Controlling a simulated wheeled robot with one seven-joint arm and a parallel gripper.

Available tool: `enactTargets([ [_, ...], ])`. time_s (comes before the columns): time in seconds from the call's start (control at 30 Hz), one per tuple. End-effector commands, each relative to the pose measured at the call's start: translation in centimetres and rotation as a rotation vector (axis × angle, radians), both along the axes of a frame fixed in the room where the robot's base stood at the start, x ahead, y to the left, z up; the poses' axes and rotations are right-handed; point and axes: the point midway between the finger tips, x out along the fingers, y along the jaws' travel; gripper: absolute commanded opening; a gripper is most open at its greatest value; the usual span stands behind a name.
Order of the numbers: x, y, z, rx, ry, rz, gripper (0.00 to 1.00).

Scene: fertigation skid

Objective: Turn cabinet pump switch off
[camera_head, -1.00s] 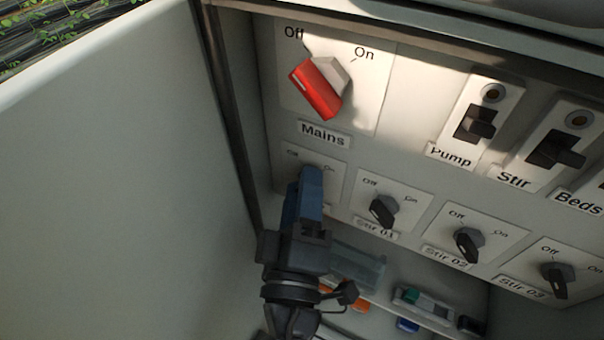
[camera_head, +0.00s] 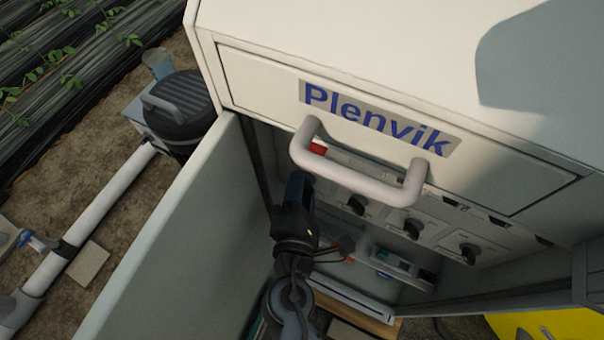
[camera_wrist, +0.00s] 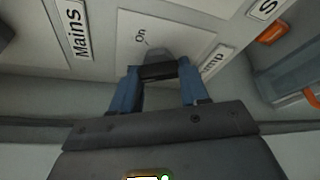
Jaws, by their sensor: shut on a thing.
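The knob's pointing direction cannot be told. In the head view my gripper (camera_head: 298,188) reaches into the open cabinet, its fingers covering the switch.
The open cabinet door (camera_head: 165,260) stands left of my arm. A thick grey handle (camera_head: 358,182) juts out above, under the "Plenvik" label (camera_head: 375,118). Several dark stir knobs (camera_head: 412,229) line the panel to the right. A shelf with small items (camera_head: 400,266) lies below.

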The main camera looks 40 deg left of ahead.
Motion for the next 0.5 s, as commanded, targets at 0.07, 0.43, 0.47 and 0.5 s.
enactTargets([
  [0.07,-0.05,0.07,0.70,-0.061,-0.013,0.001,0.14],
  [0.43,-0.05,0.09,0.32,-0.260,-0.062,0.001,0.14],
  [0.47,-0.06,0.09,0.28,-0.270,-0.064,0.001,0.14],
  [0.5,-0.06,0.09,0.22,-0.281,-0.066,0.002,0.14],
])
